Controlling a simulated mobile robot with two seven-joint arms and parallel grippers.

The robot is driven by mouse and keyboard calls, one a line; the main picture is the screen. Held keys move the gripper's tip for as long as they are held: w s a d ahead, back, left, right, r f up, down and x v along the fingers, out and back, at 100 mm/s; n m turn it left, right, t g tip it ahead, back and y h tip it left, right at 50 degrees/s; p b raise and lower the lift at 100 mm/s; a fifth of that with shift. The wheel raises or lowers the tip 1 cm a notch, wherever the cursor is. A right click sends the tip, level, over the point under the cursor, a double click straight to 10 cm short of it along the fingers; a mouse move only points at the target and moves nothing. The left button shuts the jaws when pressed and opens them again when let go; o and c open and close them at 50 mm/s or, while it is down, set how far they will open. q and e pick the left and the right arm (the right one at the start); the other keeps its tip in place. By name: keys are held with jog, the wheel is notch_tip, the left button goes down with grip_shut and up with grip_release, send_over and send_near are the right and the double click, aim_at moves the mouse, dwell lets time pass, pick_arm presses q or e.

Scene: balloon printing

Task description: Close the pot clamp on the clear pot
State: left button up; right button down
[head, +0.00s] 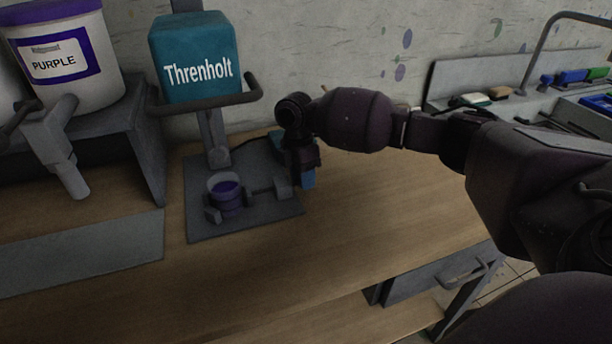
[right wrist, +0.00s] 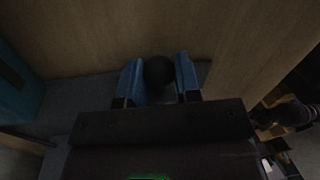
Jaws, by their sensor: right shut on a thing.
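The clear pot (head: 226,199), with purple in it, stands upright on the grey base plate (head: 205,236) of the printing machine. The pot clamp (head: 264,192) is grey, with a rod and block on the pot's right side; I cannot tell whether it touches the pot. My right gripper (head: 307,178) is at the right edge of the base plate, beside the clamp. In the right wrist view its blue fingers (right wrist: 159,75) are shut on a dark round knob (right wrist: 158,70), which looks like the clamp's handle. The knob is hidden in the head view. My left gripper is not in view.
A teal block marked Threnholt (head: 195,58) sits above the pot on the machine's post, with a dark bar (head: 205,104) around it. A white bucket marked PURPLE (head: 66,55) with a grey spout (head: 58,150) stands at left. The wooden table (head: 380,230) is clear at right.

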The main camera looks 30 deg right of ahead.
jog(key=c, duration=0.8)
grip_release()
jog(key=shift+w+r, duration=0.1)
jog(key=shift+r, duration=0.35)
jog(key=r, duration=0.3)
jog(key=w+r+p, duration=0.1)
jog(key=r, duration=0.5)
jog(key=shift+w+r, duration=0.4)
